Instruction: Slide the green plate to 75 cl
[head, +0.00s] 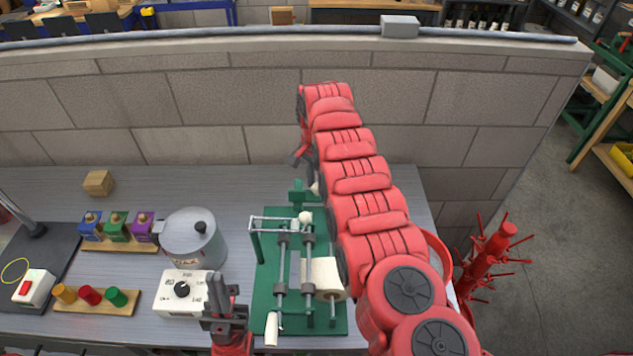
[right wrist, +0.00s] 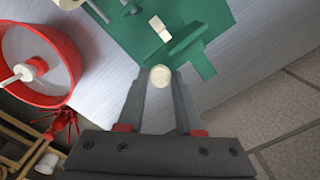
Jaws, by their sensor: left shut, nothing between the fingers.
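A green machine base (head: 262,300) with metal rails and rollers stands on the bench in the head view. At its far end is a small upright green plate (head: 299,196), partly hidden by my right arm. The right wrist view shows this plate (right wrist: 188,46) with a round cream knob (right wrist: 159,77) close by. My right gripper (right wrist: 159,74) is open, its fingertips on either side of the knob with small gaps visible. The scale marks are not readable. My left gripper (head: 218,285) is shut and empty, in front of the white dial box (head: 183,292).
A grey pot (head: 192,238) stands behind the dial box. Coloured blocks (head: 117,228) and coloured knobs (head: 90,297) are at the left. A red-rimmed basin (right wrist: 70,75) and a red bottle tree (head: 490,255) are at the right. A wall closes off the back.

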